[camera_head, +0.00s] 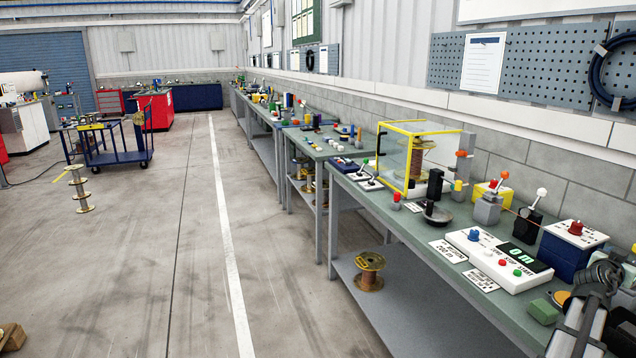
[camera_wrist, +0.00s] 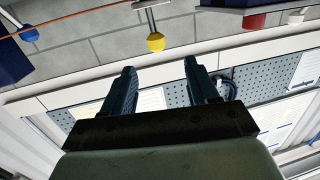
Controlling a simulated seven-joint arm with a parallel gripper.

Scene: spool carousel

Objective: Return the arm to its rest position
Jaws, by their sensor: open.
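My gripper (camera_wrist: 160,68) shows in the wrist view with its two dark fingers spread apart. Nothing sits between them, and the wall and a ledge show behind the gap. The wrist picture looks upside down, with the pegboard (camera_wrist: 263,108) low in it. In the head view, grey and black parts of my arm show at the lower right corner, beside the workbench (camera_head: 400,222). I cannot make out the fingertips there.
The bench holds a white control box (camera_head: 490,256) with a green display, a blue box with a red knob (camera_head: 575,229), levers, and a yellow-framed clear enclosure (camera_head: 394,158) around a copper spool. A yellow ball (camera_wrist: 156,42) and orange wire (camera_wrist: 85,20) show in the wrist view. Floor at left is largely open.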

